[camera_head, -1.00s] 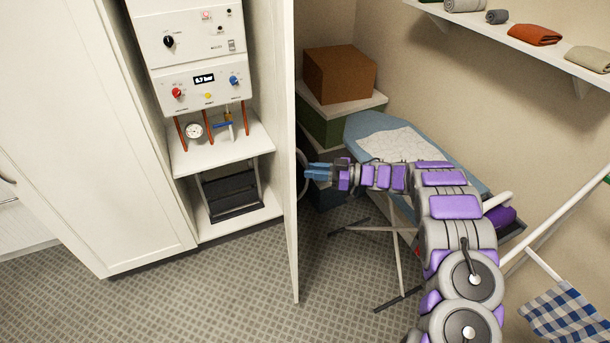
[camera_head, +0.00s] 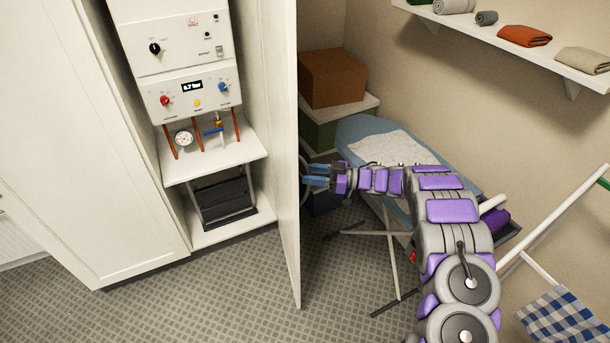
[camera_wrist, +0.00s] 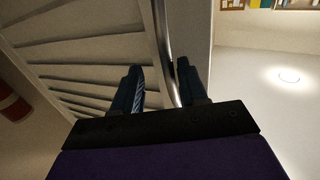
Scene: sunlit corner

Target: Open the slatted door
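The slatted door (camera_head: 285,150) is a tall white panel standing swung out from a white cabinet. The head view shows its plain inner face at a steep angle. Its slats (camera_wrist: 85,50) show on the left in the wrist view. A curved metal handle (camera_wrist: 164,40) runs along the door's edge and passes between my fingers. My gripper (camera_head: 308,175) is on the outer side of the door, at the handle. In the wrist view my gripper (camera_wrist: 160,82) has its fingers apart around the handle, with a gap on the left of the bar.
The cabinet holds a boiler panel (camera_head: 190,90) and a black step stool (camera_head: 222,200). An ironing board (camera_head: 360,130) and stacked boxes (camera_head: 333,77) stand right of the door. A drying rack (camera_head: 560,215) is at far right. Tiled floor (camera_head: 200,300) is free in front.

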